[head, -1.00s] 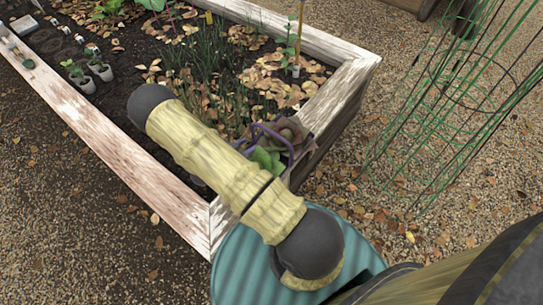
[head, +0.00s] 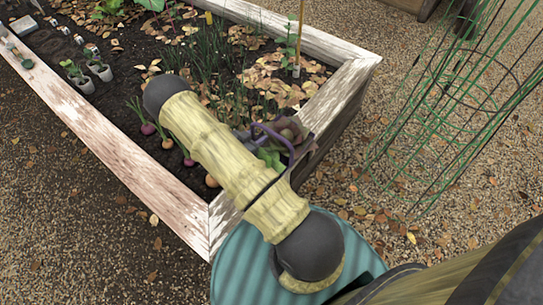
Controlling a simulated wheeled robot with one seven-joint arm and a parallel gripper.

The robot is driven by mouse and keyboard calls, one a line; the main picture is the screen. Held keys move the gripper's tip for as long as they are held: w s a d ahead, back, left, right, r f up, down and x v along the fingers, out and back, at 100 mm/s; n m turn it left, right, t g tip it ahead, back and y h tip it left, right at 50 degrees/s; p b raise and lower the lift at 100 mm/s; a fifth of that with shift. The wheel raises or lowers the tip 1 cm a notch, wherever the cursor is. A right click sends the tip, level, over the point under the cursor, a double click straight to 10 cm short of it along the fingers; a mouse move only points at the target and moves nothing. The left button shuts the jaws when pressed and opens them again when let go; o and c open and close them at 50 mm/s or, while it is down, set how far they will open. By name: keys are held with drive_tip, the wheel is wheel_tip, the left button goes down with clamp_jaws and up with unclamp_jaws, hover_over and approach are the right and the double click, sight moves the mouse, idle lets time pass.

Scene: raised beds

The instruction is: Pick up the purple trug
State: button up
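The purple trug (head: 283,139) is in the raised bed near its right front corner in the head view. Its thin purple handle shows as a loop just right of my arm. Brownish and green leaves show around the handle, and I cannot tell whether they are in the trug or beside it. My arm hides much of the trug. My gripper cannot be made out; my bamboo-coloured arm link crosses over that corner of the bed and covers the area.
The weathered wooden bed edge (head: 108,142) runs along the front left. Several root vegetables (head: 167,143) stand in the soil left of my arm. Small potted seedlings (head: 85,83) stand farther left. A green wire plant cage (head: 455,100) stands at right.

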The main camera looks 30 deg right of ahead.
clamp_jaws()
wheel_tip(320, 180, up, 10)
drive_tip(key=p, duration=0.2)
drive_tip(key=shift+p, duration=0.4)
idle(0.4)
